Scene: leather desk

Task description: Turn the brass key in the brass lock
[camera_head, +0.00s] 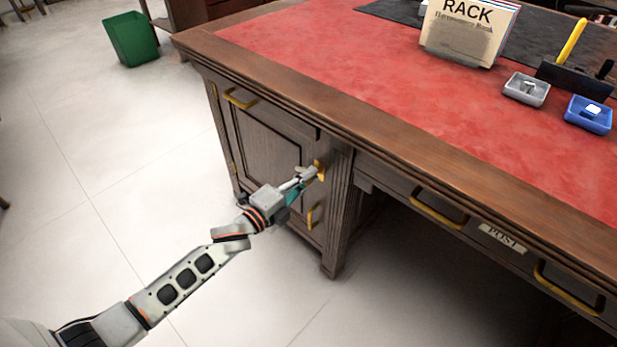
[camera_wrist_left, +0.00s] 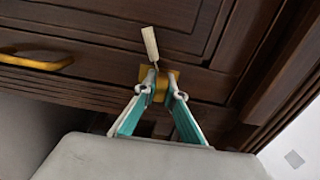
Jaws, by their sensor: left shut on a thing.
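The brass lock (camera_head: 320,169) is a small yellow plate on the dark wooden cabinet door at the desk's left end. My left gripper (camera_head: 303,178) reaches it from the lower left. In the left wrist view the fingertips (camera_wrist_left: 162,84) are close together right in front of the brass lock plate (camera_wrist_left: 173,77). The gripper is shut on the brass key, which is mostly hidden between the fingers. A pale tag (camera_wrist_left: 150,43) stands out just beyond the fingertips. How far the key is turned cannot be told. My right gripper is not in view.
The cabinet door has a brass handle (camera_head: 313,215) just below the gripper, and a drawer handle (camera_head: 239,98) is at the upper left. A rack (camera_head: 462,48) and small trays, one blue (camera_head: 588,114), stand on the red desktop (camera_head: 400,110). The floor at left is clear before a green bin (camera_head: 131,40).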

